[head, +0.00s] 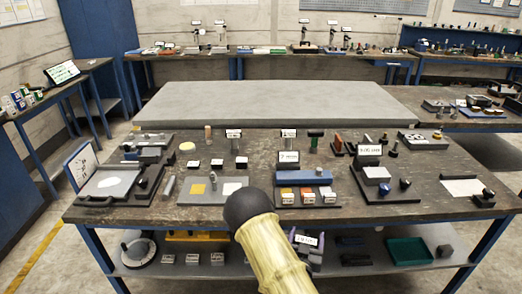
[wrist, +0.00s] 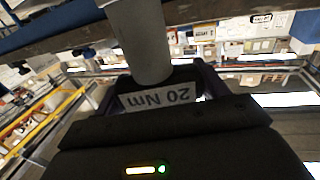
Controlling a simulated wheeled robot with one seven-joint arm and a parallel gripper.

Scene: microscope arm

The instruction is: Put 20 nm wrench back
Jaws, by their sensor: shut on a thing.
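My gripper (wrist: 158,88) is shut on the 20 Nm wrench (wrist: 140,40) in the wrist view. The wrench shows as a thick grey cylinder with a black part below it. Its pale label, "20 Nm", reads upside down between the dark purple fingers. The far end of the wrench runs out of the top of the picture. In the head view my arm hides most of the gripper, low at the front edge of the workbench. A white label (head: 306,239) and purple parts show just right of my arm. The wrench's holder cannot be made out.
The workbench (head: 130,213) carries trays, small blocks, labelled stands and a blue block (head: 303,178). A lower shelf (head: 372,267) holds a dial device (head: 138,252), a yellow bar and a green tray (head: 409,251). A bare grey slab (head: 270,103) lies behind.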

